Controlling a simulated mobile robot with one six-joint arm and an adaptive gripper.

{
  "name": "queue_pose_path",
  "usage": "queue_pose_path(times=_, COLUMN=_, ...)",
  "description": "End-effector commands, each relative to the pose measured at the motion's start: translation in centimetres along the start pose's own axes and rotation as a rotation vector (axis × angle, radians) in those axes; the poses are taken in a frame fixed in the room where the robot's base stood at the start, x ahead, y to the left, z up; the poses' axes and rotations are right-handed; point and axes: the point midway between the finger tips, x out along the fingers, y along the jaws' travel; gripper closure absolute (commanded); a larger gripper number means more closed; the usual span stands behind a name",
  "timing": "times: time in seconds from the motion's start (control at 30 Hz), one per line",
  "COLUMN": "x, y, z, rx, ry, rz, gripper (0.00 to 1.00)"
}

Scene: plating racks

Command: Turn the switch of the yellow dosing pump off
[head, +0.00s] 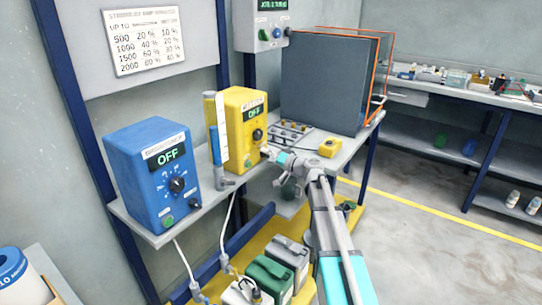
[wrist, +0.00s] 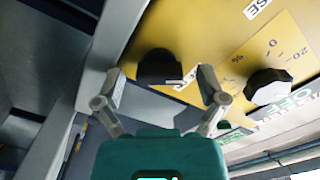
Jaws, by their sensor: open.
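The yellow dosing pump (head: 233,138) stands on the grey shelf in the head view, with a dark display reading OFF and a dark knob (head: 257,135) below it. My gripper (head: 268,154) is at the lower right of its front face. In the wrist view the yellow face (wrist: 205,45) fills the upper right, tilted. A black round knob (wrist: 157,64) lies between and just beyond the spread fingertips of my open gripper (wrist: 161,86). A second knob (wrist: 268,87) with a scale is to the right. I cannot tell whether the fingers touch the first knob.
A blue unit (head: 140,170), also reading OFF, stands left of the pump. A clear tube with blue liquid (head: 215,145) is between them. Several canisters stand below.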

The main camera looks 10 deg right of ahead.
Motion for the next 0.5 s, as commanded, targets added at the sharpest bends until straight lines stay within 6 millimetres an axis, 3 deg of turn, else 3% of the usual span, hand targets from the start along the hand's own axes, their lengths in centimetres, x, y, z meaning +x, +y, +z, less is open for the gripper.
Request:
queue_pose_path(times=0.33, x=-0.4, y=0.0, z=-0.1, rx=0.001, ry=0.002, rz=0.001, gripper=0.09)
queue_pose_path(times=0.5, x=-1.5, y=0.0, z=0.0, rx=0.001, ry=0.003, rz=0.002, gripper=0.09)
